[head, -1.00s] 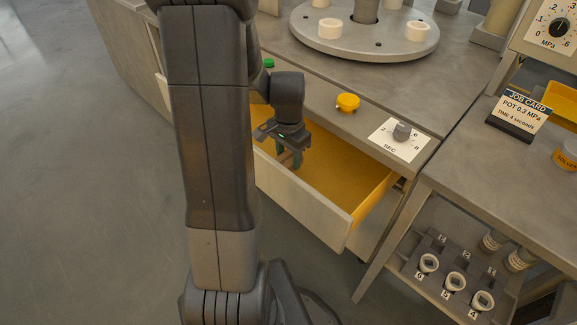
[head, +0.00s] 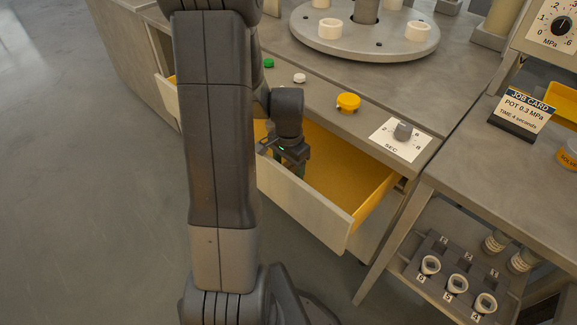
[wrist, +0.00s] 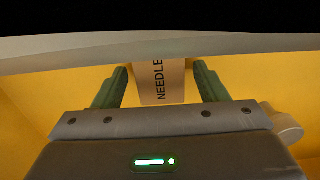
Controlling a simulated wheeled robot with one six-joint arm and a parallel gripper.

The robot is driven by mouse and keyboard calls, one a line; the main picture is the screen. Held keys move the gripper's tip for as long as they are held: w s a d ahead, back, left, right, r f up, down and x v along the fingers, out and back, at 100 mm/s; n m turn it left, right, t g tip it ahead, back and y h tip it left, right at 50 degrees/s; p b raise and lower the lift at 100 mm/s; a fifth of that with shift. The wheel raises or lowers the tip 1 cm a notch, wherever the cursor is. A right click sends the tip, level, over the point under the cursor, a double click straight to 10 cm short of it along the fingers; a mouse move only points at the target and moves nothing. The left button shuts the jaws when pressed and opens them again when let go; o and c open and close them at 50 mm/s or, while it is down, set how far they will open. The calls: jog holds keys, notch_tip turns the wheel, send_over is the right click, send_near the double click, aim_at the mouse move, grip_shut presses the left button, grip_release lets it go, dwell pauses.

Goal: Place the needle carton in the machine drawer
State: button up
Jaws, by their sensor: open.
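The machine drawer (head: 300,212) is pulled open, with a pale front and a yellow inside. My gripper (head: 293,168) reaches down into its left part. In the wrist view, the green fingers of my gripper (wrist: 160,70) are open, one on each side of the needle carton (wrist: 158,86). The carton is pale, with NEEDLE printed on it, against the yellow inside of the drawer. A gap shows between the carton and each finger. In the head view, my arm and gripper hide the carton.
Above the drawer are a green button (head: 268,63), a white button (head: 299,78), a yellow knob (head: 348,102) and a SEC dial (head: 402,131). A round turntable (head: 350,45) stands behind. At right are a job card (head: 523,112) and a rack (head: 450,282) of numbered sockets.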

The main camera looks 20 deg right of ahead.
aim_at(289, 168)
notch_tip(289, 168, up, 12)
jog(key=p, duration=0.3)
jog(key=shift+r, duration=0.2)
jog(key=shift+o, duration=0.4)
